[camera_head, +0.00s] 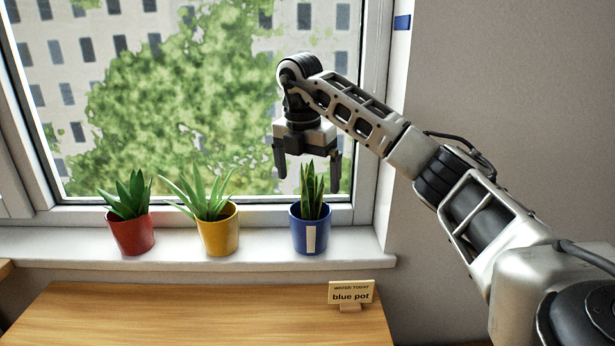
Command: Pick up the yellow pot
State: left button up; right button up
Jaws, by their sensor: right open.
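The yellow pot (219,235) stands upright on the white windowsill, holding a plant with broad pointed green leaves. It is the middle one of three pots. My right gripper (307,172) is open and points down above the blue pot (311,235), to the right of the yellow pot. Its two dark fingers are on either side of the upper leaves of the blue pot's plant (312,195). Nothing is held in it. I cannot tell if a finger touches a leaf. My left gripper is not in view.
A red pot (132,236) with a plant stands left of the yellow one. The windowsill (265,246) has gaps between pots. A card (351,293) reading "WATER TODAY blue pot" stands on the wooden table (190,315), otherwise clear. The window and right wall bound the space.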

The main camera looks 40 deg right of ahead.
aim_at(217, 220)
jog(key=k, duration=1)
